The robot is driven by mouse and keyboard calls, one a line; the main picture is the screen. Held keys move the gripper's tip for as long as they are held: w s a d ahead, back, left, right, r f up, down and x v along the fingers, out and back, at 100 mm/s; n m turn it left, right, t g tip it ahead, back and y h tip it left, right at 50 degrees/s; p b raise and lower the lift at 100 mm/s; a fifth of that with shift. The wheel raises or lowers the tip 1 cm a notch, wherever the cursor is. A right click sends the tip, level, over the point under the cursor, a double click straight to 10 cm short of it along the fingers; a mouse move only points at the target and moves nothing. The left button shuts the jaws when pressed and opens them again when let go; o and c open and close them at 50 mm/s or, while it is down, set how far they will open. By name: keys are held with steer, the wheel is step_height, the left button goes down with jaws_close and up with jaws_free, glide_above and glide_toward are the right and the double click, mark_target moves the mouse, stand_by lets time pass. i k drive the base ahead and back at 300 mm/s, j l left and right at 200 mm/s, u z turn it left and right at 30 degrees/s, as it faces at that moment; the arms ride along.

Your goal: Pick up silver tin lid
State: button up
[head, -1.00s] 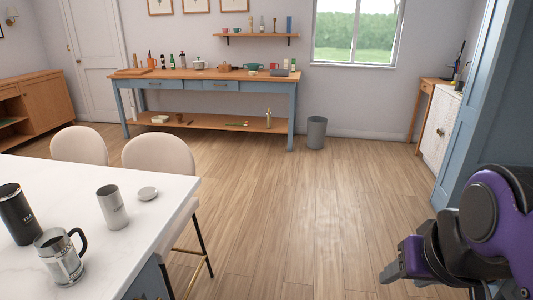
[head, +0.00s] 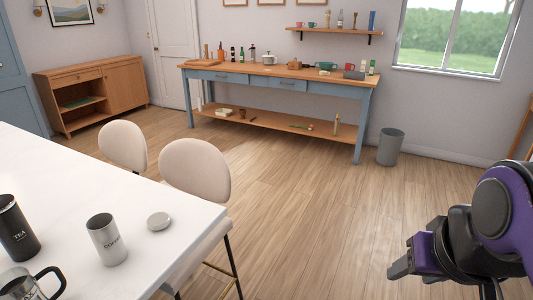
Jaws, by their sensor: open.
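A small round silver-grey lid (head: 158,221) lies flat on the white table (head: 75,190), near its right edge. Just left of it stands a silver tin (head: 106,239) with dark lettering; its top looks uncovered. My gripper (head: 396,268) is at the lower right, over the floor and well to the right of the table. It is open, and nothing shows between its fingers. It is far from the lid and touches nothing.
A black TEA tin (head: 16,230) and a steel-and-glass mug (head: 25,285) stand left of the silver tin. Two beige chairs (head: 195,170) line the table's far side. A blue workbench (head: 275,82) stands by the back wall, with a grey bin (head: 390,147). The floor between is clear.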

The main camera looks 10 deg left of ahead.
mark_target(157, 221)
steer(key=i+u, duration=0.15)
steer(key=u, duration=0.25)
steer(key=i+l+u, duration=0.1)
steer(key=u, duration=0.25)
steer(key=i+l+u, duration=0.15)
steer(key=u, duration=0.25)
steer(key=i+u, duration=0.15)
steer(key=u, duration=0.25)
steer(key=i+l+u, duration=0.15)
steer(key=u, duration=0.25)
steer(key=i+l+u, duration=0.15)
steer(key=u, duration=0.25)
